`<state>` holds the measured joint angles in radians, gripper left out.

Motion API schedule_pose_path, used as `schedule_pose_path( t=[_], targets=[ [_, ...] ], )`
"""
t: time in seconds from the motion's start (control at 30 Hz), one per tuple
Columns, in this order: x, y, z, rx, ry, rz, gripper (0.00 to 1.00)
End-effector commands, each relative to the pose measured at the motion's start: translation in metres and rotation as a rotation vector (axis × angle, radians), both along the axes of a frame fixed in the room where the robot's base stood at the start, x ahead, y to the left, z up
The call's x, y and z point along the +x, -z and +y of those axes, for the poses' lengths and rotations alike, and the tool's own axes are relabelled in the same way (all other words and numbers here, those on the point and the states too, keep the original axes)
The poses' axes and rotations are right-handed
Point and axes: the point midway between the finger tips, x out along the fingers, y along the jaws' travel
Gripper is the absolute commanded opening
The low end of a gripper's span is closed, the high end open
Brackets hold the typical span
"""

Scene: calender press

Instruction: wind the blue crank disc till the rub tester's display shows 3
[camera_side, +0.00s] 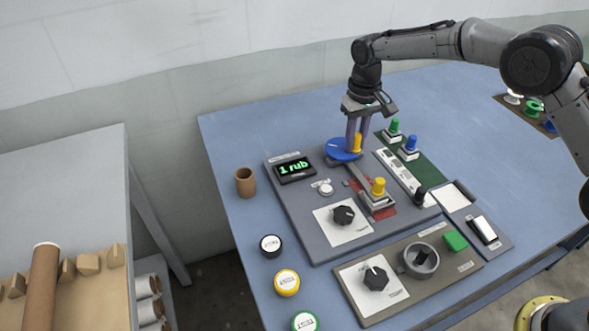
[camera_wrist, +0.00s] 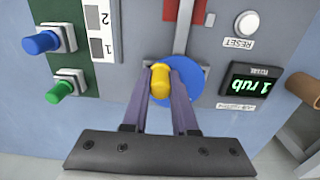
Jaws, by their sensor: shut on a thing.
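The blue crank disc (camera_side: 341,150) lies on the grey panel of the rub tester (camera_side: 301,226); in the wrist view the disc (camera_wrist: 186,78) is partly hidden by my fingers. A yellow knob (camera_wrist: 160,80) stands on the disc off its centre. My gripper (camera_side: 355,143) points down and is shut on this yellow knob; in the wrist view the fingers (camera_wrist: 160,84) press it from both sides. The display (camera_side: 294,169) reads "1 rub", and it shows upside down in the wrist view (camera_wrist: 251,84).
Green (camera_side: 394,127) and blue (camera_side: 411,143) knobs stand right of my gripper. A brown cup (camera_side: 245,182) stands at the left.

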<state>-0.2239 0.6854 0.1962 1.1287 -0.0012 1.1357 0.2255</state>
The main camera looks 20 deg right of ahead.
Motion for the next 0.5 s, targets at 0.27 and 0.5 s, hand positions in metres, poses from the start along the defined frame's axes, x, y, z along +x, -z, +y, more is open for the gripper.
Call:
schedule_pose_path(
  t=[0.27,0.5],
  targets=[
    [-0.0063,-0.0004,0.0149,0.007,-0.003,-0.008,0.0],
    [-0.0054,-0.0011,0.0154,0.005,-0.002,-0.01,0.0]
  ],
)
